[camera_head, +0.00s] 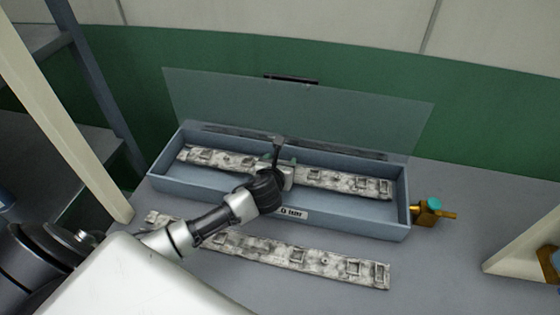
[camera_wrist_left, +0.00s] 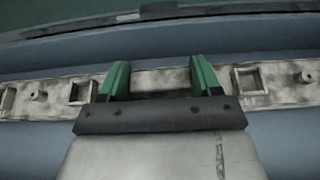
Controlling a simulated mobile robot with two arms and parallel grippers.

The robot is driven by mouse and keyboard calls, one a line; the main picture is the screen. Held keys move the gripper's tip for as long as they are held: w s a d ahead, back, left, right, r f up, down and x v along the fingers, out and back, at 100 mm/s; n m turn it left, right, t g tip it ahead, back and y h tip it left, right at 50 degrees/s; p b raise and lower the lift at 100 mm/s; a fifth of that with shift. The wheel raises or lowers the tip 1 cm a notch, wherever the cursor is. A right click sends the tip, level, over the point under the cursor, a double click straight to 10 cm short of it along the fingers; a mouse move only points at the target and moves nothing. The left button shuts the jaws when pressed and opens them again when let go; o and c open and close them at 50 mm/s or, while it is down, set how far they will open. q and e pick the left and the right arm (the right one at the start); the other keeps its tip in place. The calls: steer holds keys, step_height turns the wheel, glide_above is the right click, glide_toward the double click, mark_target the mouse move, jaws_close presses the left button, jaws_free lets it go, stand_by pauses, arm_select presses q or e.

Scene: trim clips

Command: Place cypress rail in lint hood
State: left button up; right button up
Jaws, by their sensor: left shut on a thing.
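A long, mottled grey-white rail (camera_head: 345,184) with square clips along it lies lengthwise inside the blue-grey open box (camera_head: 350,220), which appears to be the lint hood. My left gripper (camera_head: 280,162) reaches over the front wall and is shut on this rail near its middle. In the left wrist view the green fingers (camera_wrist_left: 160,82) straddle the rail (camera_wrist_left: 275,85). Whether the rail touches the box floor I cannot tell. A second, similar rail (camera_head: 300,258) lies on the table in front of the box, partly hidden by my left arm. My right gripper is not in view.
The box's translucent lid (camera_head: 300,115) stands open at the back. A brass fitting with a teal top (camera_head: 433,210) sits beside the box's right end. Pale posts rise at left (camera_head: 75,120) and right (camera_head: 525,250). Grey table (camera_head: 440,270) is clear at the front right.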

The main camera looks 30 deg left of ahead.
arm_select(q)
steer(key=o, duration=1.1)
steer(key=shift+r, duration=0.1)
steer(key=shift+r, duration=0.2)
steer(key=v, duration=1.2)
steer(key=shift+r, duration=0.3)
